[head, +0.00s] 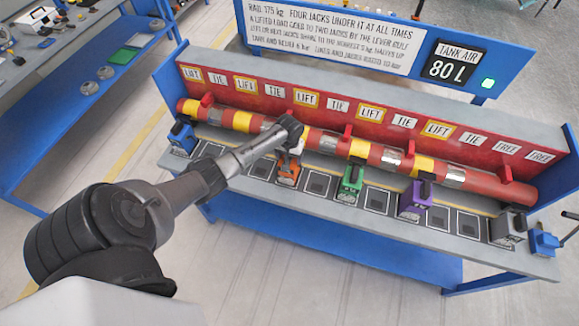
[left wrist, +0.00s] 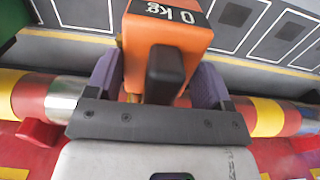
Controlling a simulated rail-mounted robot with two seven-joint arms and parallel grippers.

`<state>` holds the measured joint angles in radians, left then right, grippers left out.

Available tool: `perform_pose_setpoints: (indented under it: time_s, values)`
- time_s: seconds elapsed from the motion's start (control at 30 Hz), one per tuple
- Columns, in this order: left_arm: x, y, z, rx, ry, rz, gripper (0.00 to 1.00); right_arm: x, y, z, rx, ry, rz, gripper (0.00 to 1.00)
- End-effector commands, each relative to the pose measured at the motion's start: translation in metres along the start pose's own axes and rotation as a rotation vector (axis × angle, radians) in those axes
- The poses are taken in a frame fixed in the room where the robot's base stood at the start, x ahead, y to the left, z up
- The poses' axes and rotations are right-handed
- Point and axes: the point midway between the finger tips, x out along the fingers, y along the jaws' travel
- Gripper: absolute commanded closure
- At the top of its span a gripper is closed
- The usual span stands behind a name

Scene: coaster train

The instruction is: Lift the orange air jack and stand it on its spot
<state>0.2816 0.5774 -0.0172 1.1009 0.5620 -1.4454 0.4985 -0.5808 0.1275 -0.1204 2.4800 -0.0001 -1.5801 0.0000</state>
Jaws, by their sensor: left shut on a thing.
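The orange air jack (head: 287,173) is at the row of dark square spots along the bench, between the blue and green jacks. It fills the top middle of the left wrist view (left wrist: 160,35), with a label reading "0 kg" and a black block on its near face. My left gripper (head: 291,153) comes down over it, shut on it, with a purple-grey finger on each side in the wrist view (left wrist: 160,88). I cannot tell whether its base touches the bench. My right gripper is not in view.
A striped red, yellow and silver tube (head: 325,141) runs behind the jacks, before a red board of LIFT, TIE and FREE labels. Blue (head: 183,136), green (head: 350,183), purple (head: 415,199) and grey (head: 508,229) jacks share the bench. Several spots between them are bare.

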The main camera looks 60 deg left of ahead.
Motion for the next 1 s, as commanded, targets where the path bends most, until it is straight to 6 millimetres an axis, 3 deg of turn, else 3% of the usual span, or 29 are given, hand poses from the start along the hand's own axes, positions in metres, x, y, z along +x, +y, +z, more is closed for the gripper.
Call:
perform_pose_setpoints:
  time_s: [0.07,0.67,1.0]
  values:
    - [0.0,-0.0003,0.0,0.0,0.0,-0.001,0.4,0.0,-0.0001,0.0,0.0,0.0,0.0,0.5]
    - [-0.0001,-0.0005,-0.0001,0.0,0.0,-0.001,0.98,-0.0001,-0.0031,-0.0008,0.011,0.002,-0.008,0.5]
    - [-0.0053,-0.0001,-0.0019,-0.001,0.005,0.001,1.0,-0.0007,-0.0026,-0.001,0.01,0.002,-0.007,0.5]
